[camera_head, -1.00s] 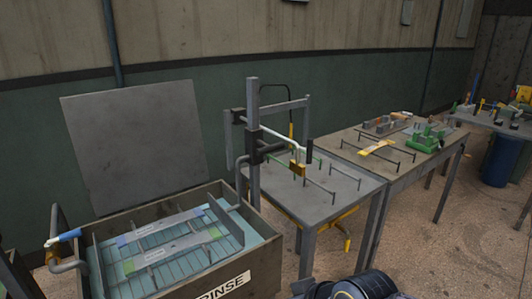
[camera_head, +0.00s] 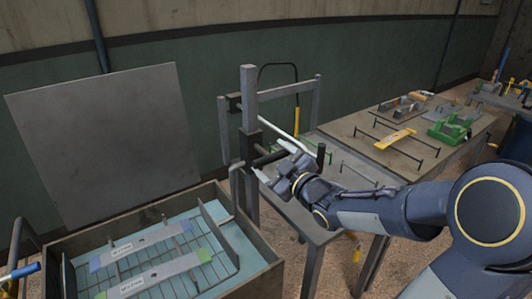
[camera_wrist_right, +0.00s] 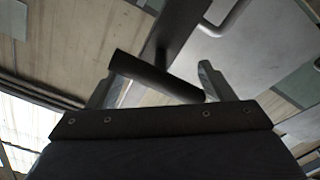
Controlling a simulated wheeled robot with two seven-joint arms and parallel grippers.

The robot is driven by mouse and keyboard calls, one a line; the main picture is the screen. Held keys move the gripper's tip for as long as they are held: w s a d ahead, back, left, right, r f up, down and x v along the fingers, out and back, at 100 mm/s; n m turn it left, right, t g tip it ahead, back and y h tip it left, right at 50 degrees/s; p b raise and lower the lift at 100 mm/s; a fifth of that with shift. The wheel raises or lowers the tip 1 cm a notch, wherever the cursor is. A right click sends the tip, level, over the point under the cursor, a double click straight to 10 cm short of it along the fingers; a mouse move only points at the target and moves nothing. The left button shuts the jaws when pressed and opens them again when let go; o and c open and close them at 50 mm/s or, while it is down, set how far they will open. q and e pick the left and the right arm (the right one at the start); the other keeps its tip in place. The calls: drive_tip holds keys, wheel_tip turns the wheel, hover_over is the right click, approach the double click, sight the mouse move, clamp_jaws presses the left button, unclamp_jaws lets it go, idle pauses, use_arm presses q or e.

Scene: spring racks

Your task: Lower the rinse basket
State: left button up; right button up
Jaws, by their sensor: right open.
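The rinse basket (camera_head: 190,254) is a wire rack with two pale labelled bars and an upright plate, lying inside the wooden rinse tank (camera_head: 262,285) over light blue liquid. A grey post (camera_head: 249,85) stands at the tank's right side, with a white lever (camera_head: 276,122) and a dark grip (camera_head: 320,155) at its end. My right gripper (camera_head: 268,160) is open beside the post, below the lever. In the right wrist view a dark cylindrical bar (camera_wrist_right: 155,77) lies across between the open fingertips; contact cannot be told. My left gripper is out of view.
A grey lid panel (camera_head: 105,140) stands upright behind the tank. A grey table (camera_head: 362,178) is beyond my right arm. Behind it, another table holds thin rails, a yellow piece (camera_head: 395,139) and green fixtures (camera_head: 449,128). A blue-tipped handle (camera_head: 22,272) is at the far left.

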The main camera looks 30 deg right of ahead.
drive_tip(key=shift+w+a, duration=0.15)
drive_tip(key=shift+w, duration=1.35)
drive_tip(key=c, duration=1.2)
wheel_tip(320, 180, down, 16)
drive_tip(key=b, duration=1.8)
drive_tip(key=shift+a, duration=0.1)
drive_tip(key=shift+s+f, duration=0.1)
drive_tip(key=shift+f, duration=0.15)
drive_tip(key=o, duration=1.2)
drive_tip(key=shift+s, duration=0.15)
